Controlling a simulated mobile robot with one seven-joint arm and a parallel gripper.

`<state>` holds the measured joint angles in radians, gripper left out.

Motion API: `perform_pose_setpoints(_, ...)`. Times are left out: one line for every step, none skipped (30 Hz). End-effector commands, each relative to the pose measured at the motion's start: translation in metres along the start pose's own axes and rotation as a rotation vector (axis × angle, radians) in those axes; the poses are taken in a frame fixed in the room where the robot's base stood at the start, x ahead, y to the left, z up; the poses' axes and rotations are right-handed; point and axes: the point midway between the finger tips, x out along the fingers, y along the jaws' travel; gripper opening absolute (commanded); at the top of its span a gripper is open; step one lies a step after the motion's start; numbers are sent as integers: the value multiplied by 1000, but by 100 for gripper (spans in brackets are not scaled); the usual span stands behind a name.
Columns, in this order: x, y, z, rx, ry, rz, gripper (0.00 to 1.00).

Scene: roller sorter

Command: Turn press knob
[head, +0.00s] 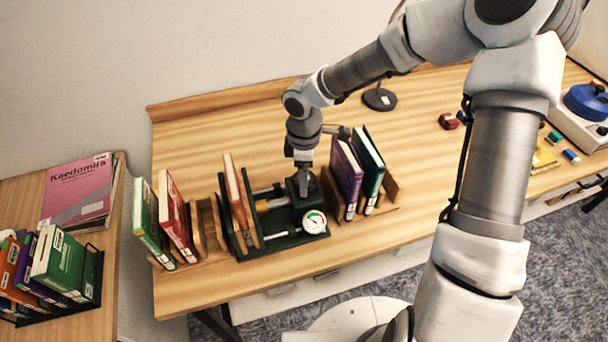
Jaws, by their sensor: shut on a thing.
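The press (268,243) is a dark green frame on the table, with a round white gauge (314,222) at its front right. My gripper (303,178) points down over the dark block at the right end of the press. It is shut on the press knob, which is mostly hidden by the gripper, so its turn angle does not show.
Green and red books (174,212) stand in a wooden holder left of the press. Purple and green books (347,178) stand close on its right. A side table with books (78,190) is at far left. The table right of the purple and green books is mostly clear.

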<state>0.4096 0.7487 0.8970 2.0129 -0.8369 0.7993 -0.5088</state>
Motion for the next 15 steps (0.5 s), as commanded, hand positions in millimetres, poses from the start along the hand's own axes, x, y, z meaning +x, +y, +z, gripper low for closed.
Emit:
perform_pose_setpoints(0,0,0,0,0,0,19)
perform_pose_setpoints(0,0,0,0,0,0,16)
perform_pose_setpoints(0,0,0,0,0,0,16)
perform_pose_setpoints(0,0,0,1,0,0,16)
perform_pose_setpoints(0,0,0,3,0,0,16)
perform_pose_setpoints(0,0,0,8,-1,0,16)
perform_pose_setpoints(0,0,0,12,-1,0,16)
perform_pose_setpoints(0,0,0,18,-1,0,16)
perform_pose_setpoints(0,0,0,29,-1,1,16)
perform_pose_setpoints(0,0,0,38,-1,2,16)
perform_pose_setpoints(0,0,-1,50,-1,2,16)
perform_pose_setpoints(0,0,-1,69,0,2,16)
perform_pose_setpoints(0,0,0,85,-1,2,16)
perform_pose_setpoints(0,0,-1,103,0,3,16)
perform_pose_setpoints(0,1,-1,127,-1,3,16)
